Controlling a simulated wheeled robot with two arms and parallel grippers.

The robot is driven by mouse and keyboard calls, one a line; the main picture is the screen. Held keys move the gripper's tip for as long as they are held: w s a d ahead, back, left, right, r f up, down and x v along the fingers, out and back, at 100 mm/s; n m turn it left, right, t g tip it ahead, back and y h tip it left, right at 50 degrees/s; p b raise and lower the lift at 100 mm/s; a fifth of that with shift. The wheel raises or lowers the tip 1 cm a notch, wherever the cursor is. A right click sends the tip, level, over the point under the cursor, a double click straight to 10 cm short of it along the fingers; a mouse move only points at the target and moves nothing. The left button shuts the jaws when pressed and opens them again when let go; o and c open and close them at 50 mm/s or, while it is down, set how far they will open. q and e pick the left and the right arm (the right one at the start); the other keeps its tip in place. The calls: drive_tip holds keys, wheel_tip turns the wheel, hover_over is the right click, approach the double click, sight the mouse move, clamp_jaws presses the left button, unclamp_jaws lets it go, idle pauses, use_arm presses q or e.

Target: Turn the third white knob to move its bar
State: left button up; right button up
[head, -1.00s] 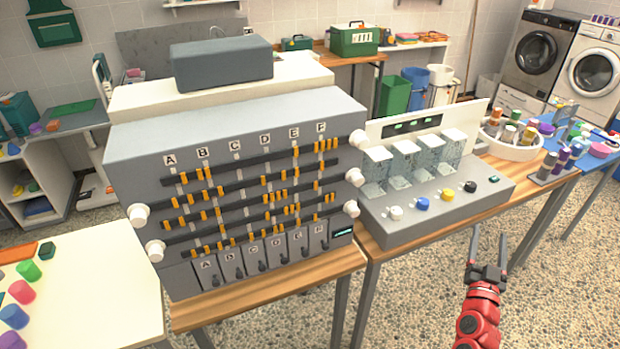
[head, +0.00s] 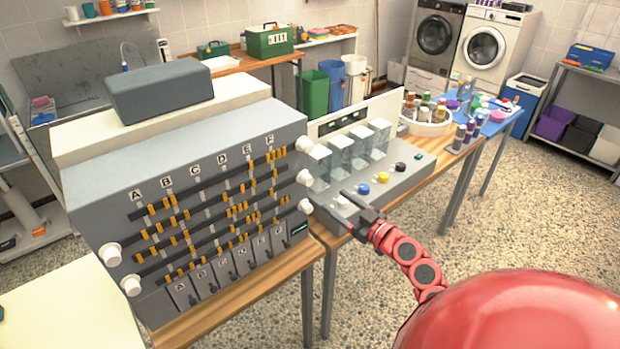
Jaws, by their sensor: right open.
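The grey cabinet (head: 215,160) has dark bars with orange tabs crossing slots lettered A to F. White knobs stick out at its sides: an upper right knob (head: 303,144), a middle right knob (head: 305,177), a lower right knob (head: 306,206), an upper left knob (head: 109,254) and a lower left knob (head: 131,286). Which one counts as third is not marked. My right gripper (head: 331,202) is open, its fingers pointing left at the lower right knob. The fingertips look close to that knob; contact cannot be told. My left gripper is not in view.
A grey panel machine (head: 400,180) with clear containers and coloured knobs stands right beside the cabinet, under my right gripper. A round white tray (head: 425,127) of bottles stands beyond it. A cream table (head: 65,310) is at front left. The floor at right is open.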

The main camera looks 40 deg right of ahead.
sight(310, 182)
drive_tip(key=w+p, duration=0.1)
drive_tip(key=w, duration=0.2)
drive_tip(key=w+p, duration=0.1)
drive_tip(key=w, duration=0.2)
drive_tip(key=w+a+p, duration=0.1)
drive_tip(key=w, duration=0.3)
drive_tip(key=shift+r, duration=0.15)
drive_tip(key=shift+w+p, duration=0.4)
drive_tip(key=shift+w, duration=0.15)
drive_tip(key=shift+c, duration=0.2)
clamp_jaws()
